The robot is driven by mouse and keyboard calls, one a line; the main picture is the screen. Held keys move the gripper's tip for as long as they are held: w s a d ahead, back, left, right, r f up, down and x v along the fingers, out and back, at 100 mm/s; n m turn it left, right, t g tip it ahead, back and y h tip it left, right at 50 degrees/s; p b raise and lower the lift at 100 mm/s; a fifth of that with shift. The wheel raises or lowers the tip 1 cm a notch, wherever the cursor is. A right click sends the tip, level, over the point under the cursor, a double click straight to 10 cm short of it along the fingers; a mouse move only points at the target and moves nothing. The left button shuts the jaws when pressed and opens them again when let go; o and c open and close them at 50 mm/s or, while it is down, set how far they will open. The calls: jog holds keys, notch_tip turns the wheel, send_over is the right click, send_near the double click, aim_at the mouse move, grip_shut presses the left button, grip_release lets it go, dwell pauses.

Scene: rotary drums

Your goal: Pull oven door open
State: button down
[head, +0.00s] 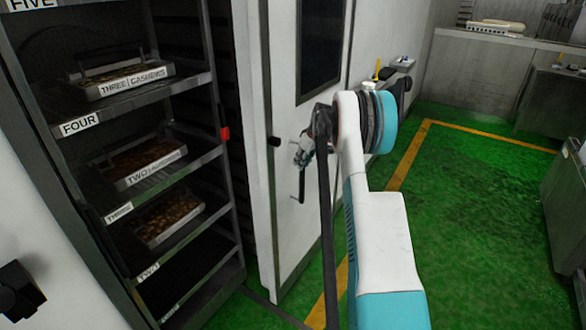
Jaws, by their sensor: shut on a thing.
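The oven door (286,228) is a tall white panel with a dark window (321,40), in the middle of the head view. Its near vertical edge shows, with a small black latch piece (274,141) on it. A dark upright handle (301,186) stands on its outer face near that edge. My gripper (304,152) is shut on the handle at its upper part. My arm comes from the lower right and hides part of the door; the fingertips are small and partly hidden.
Left of the door stands a metal rack (95,186) with labelled shelves holding trays of nuts. A red piece (224,133) is on its right post. Green floor (470,190) with yellow lines is open to the right. Metal counters (480,65) stand at the back and right.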

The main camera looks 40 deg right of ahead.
jog(key=shift+w+d, duration=0.25)
jog(key=shift+d, duration=0.45)
jog(key=shift+w+d, duration=0.2)
jog(key=shift+d, duration=0.45)
jog(key=shift+w+d, duration=0.25)
jog(key=shift+d, duration=0.45)
jog(key=c, duration=1.4)
grip_release()
jog(key=v, duration=1.2)
